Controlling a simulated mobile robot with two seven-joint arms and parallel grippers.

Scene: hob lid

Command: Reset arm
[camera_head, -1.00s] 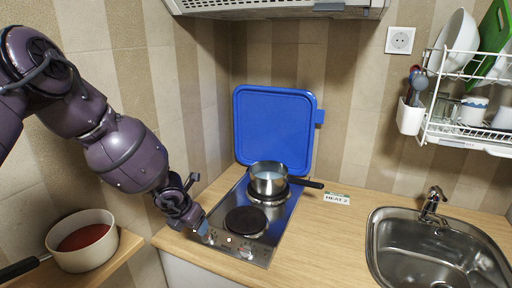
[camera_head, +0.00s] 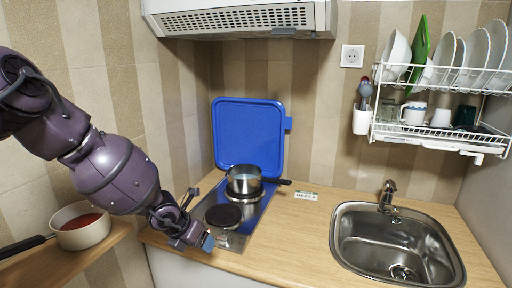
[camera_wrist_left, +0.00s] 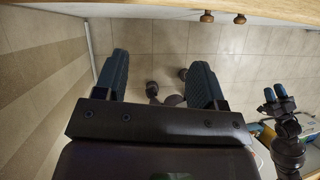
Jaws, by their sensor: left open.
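My left gripper (camera_head: 206,242) is in front of the hob's near edge in the head view. A steel pot (camera_head: 244,182) stands on the rear plate, and the front plate (camera_head: 223,215) is bare. My left gripper hides part of the hob's front.
A cream pot (camera_head: 82,232) with red contents stands on a wooden surface at the left. A label (camera_head: 306,196) lies right of the hob, then the sink (camera_head: 345,237). A dish rack (camera_head: 440,140) and the hood (camera_head: 240,20) hang above. Cabinet knobs (camera_wrist_left: 207,17) show near the counter edge.

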